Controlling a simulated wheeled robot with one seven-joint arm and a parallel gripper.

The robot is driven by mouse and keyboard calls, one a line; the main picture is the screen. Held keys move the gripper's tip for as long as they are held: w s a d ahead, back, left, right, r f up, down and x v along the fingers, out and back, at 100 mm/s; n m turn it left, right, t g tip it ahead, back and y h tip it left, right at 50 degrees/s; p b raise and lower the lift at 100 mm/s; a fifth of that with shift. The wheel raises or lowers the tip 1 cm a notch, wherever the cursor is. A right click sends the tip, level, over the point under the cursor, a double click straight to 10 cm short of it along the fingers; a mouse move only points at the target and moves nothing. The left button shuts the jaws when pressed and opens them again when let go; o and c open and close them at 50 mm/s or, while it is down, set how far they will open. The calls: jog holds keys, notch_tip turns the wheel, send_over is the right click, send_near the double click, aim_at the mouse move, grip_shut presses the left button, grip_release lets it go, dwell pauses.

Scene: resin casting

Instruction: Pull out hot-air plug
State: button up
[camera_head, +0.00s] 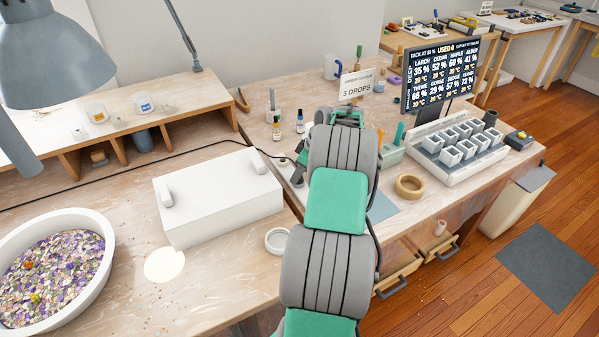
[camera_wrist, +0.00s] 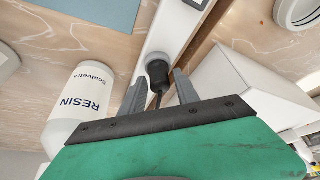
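The black hot-air plug (camera_wrist: 157,73) sits in a white socket strip (camera_wrist: 163,32) in the wrist view, with its dark cable running back toward my gripper. My gripper (camera_wrist: 159,78) is open, one grey finger on each side of the plug. Gaps show between the plug and both fingers, so it does not look gripped. In the head view my arm hides most of the gripper and the plug. A black cable (camera_head: 120,168) runs across the bench toward that spot.
A white resin bottle (camera_wrist: 78,103) stands close left of my gripper in the wrist view. A white box (camera_head: 218,196) with two knobs lies on the bench left of my arm. A tape roll (camera_head: 410,187) and a rack of white cups (camera_head: 462,141) are to the right.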

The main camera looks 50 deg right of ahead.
grip_shut()
dwell(0.7)
jog(key=shift+r+p, duration=0.4)
jog(key=shift+r, duration=0.35)
dwell(0.4)
jog(key=shift+r+p, duration=1.3)
jog(key=shift+r, duration=0.75)
